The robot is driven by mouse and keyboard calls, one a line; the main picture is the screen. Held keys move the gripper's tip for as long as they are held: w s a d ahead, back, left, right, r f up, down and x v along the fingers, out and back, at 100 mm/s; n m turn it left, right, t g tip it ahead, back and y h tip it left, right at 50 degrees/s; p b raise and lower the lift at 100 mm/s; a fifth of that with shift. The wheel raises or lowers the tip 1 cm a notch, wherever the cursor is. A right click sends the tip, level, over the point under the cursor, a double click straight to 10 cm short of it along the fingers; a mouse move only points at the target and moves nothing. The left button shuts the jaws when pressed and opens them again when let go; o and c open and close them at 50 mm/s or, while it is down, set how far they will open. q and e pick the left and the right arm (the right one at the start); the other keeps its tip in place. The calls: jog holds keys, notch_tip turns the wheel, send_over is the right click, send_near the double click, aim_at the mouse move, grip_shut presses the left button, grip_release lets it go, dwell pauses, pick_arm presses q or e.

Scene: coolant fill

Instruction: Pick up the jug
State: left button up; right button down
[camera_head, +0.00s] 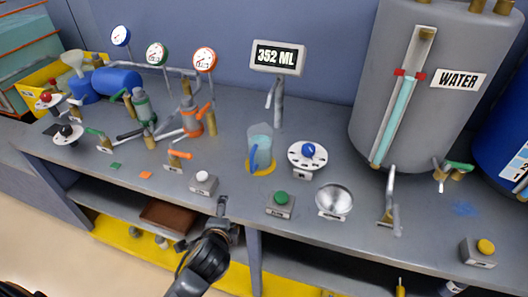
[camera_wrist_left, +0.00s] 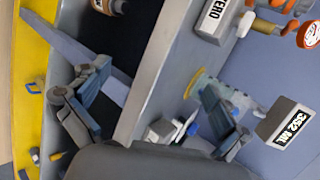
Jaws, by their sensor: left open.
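The jug (camera_head: 262,143) is clear with bluish liquid and a blue handle (camera_head: 253,158) on its left side. It stands upright on a yellow pad (camera_head: 262,170) in the middle of the bench, below the spout. My left gripper (camera_head: 222,220) is open and empty at the bench's front edge, in front of and left of the jug, apart from it. In the left wrist view the jug (camera_wrist_left: 244,98) is partly hidden behind one of the spread fingers (camera_wrist_left: 155,98). My right gripper is not in view.
A display (camera_head: 277,57) reads 352 ML. Near the jug stand a white-button box (camera_head: 203,183), a green-button box (camera_head: 281,204), a metal bowl (camera_head: 335,201) and a blue-knob dial (camera_head: 307,156). A grey WATER tank (camera_head: 425,115) stands right. Valves and gauges crowd the left.

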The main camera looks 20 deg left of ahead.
pick_arm(q)
jog(key=w+r+m+t, duration=0.1)
jog(key=w+r+m, duration=0.2)
jog(key=w+r+m+t, duration=0.2)
jog(key=w+r+m, duration=0.1)
jog(key=m, duration=0.1)
jog(key=shift+w+d+r+t+y, duration=0.15)
jog(key=shift+w+r+t+y, duration=0.15)
jog(key=shift+w+r, duration=0.05)
jog(key=w+d+r+m+t+h, duration=0.1)
jog(key=w+d+r+m+t, duration=0.45)
jog(key=m, duration=0.55)
jog(key=m+g+b, duration=0.1)
jog(key=b, duration=0.2)
send_near(258, 156)
jog(key=w, duration=0.3)
jog(key=shift+w+a+h, duration=0.2)
jog(key=shift+a+h, duration=0.1)
jog(key=shift+w+f, duration=0.1)
jog(key=shift+w, duration=0.1)
jog(key=shift+w+a, duration=0.1)
jog(key=shift+w, duration=0.45)
jog(key=w, duration=0.6)
jog(key=shift+a, duration=0.35)
jog(key=c, duration=1.6)
jog(key=shift+r, duration=0.2)
jog(key=shift+c, duration=0.7)
